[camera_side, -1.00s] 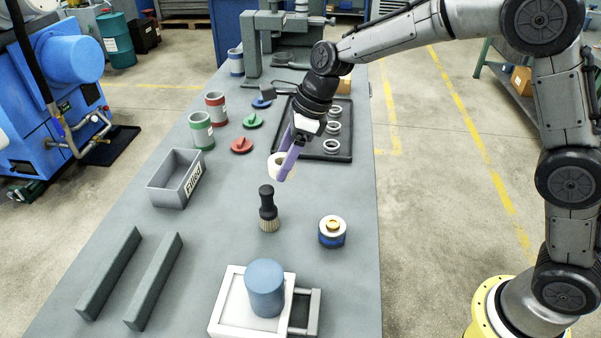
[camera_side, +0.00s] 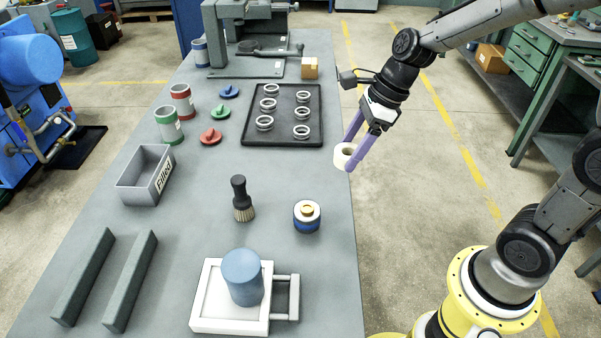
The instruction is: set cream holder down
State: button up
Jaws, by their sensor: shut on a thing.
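The cream holder (camera_side: 344,157) is a short cream ring-shaped piece with a dark opening. My gripper (camera_side: 355,150), with purple fingers, is shut on it. The holder is at the right edge of the grey table (camera_side: 300,200), partly hidden by a finger. I cannot tell how high it is above the table or whether it is over the floor side of the edge.
The black tray (camera_side: 284,139) with several metal rings lies to the left of my gripper. Table between tray and brush is clear.

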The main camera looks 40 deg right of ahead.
jog(key=w+f, duration=0.4)
jog(key=w, duration=0.4)
send_over(296, 179)
jog(key=s+d, duration=0.1)
jog(key=s, duration=0.1)
notch_tip(296, 179, down, 4)
jog(key=shift+w+d+f, duration=0.1)
jog(key=shift+f, duration=0.05)
jog(key=shift+w+f, duration=0.5)
jog(key=shift+f, duration=1.6)
jog(key=shift+f, duration=0.1)
jog(key=o, duration=1.4)
jog(key=v, duration=1.2)
